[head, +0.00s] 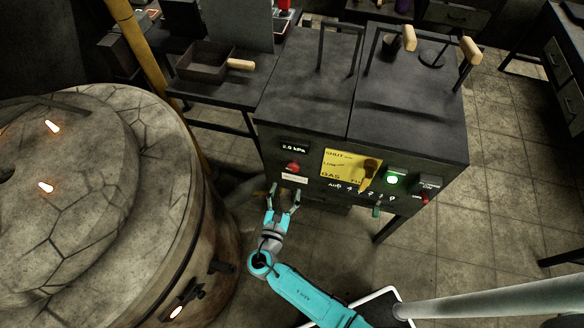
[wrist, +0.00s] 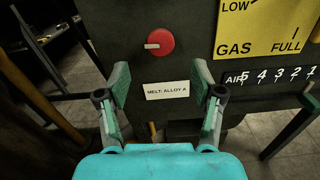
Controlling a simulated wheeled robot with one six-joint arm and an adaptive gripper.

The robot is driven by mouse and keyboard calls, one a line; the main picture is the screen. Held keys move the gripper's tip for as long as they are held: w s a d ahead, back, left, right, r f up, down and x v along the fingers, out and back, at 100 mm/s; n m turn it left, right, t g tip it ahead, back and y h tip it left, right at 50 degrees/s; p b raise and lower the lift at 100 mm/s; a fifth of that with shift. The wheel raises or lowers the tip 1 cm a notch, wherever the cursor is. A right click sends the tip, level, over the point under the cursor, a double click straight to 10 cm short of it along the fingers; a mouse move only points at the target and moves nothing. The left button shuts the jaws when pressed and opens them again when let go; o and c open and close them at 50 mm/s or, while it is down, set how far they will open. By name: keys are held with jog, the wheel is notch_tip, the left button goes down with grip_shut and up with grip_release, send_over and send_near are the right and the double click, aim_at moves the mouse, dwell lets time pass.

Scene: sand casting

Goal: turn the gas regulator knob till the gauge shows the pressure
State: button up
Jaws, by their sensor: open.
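A round red knob (head: 293,167) is on the front of a dark cabinet, below a small black gauge display (head: 294,148) with white digits. The digits look like 2.0 or 2.8 kPa. In the wrist view the red knob (wrist: 160,43) has a pale pointer mark toward the left. My gripper (head: 284,188) is open and empty in front of the cabinet, a little below the knob. In the wrist view its fingers (wrist: 161,78) stand apart on either side of the "MELT: ALLOY A" label (wrist: 166,89); the knob is above them. The gauge is out of the wrist view.
Right of the knob are a yellow GAS plate (head: 342,160) with a lever (head: 367,176), an air scale, a lit green lamp (head: 393,180) and a smaller red control (head: 424,198). A large round stone furnace (head: 170,200) stands close on the left.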

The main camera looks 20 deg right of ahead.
aim_at(293, 169)
jog(key=x, duration=0.8)
jog(key=shift+w+d, duration=0.25)
jog(key=shift+w, duration=0.05)
jog(key=c, duration=1.1)
